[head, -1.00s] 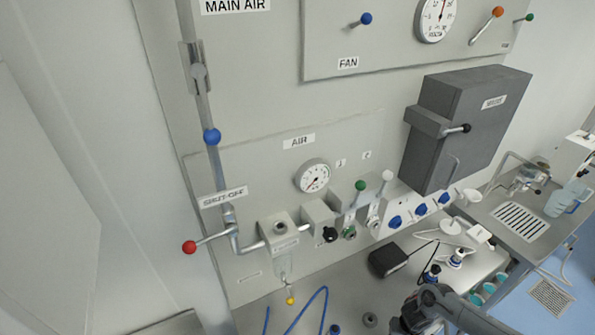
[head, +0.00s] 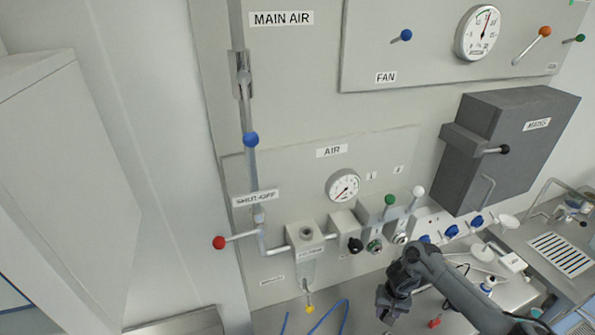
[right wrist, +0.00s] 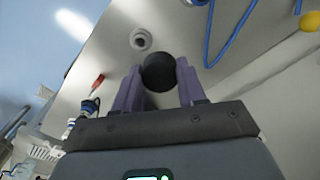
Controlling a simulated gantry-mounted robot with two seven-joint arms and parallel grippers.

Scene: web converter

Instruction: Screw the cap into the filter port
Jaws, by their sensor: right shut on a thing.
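The filter housing (head: 305,250) is a pale box on the lower part of the wall panel, with the round dark port (head: 306,233) open on its top. My right gripper (head: 389,312) is in front of the panel, to the right of and lower in the picture than the housing. In the right wrist view my right gripper (right wrist: 160,85) has its purple fingers shut on a dark round piece (right wrist: 159,73), which looks like the cap. Its threads are not visible. My left gripper is not in view.
A blue hose (head: 325,318) lies on the bench left of my right gripper. The right wrist view shows a grey ring (right wrist: 141,39) and a red-handled item (right wrist: 98,82) on the bench. The red-balled shut-off lever (head: 219,242) and green-knobbed valve (head: 389,200) stick out near the housing.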

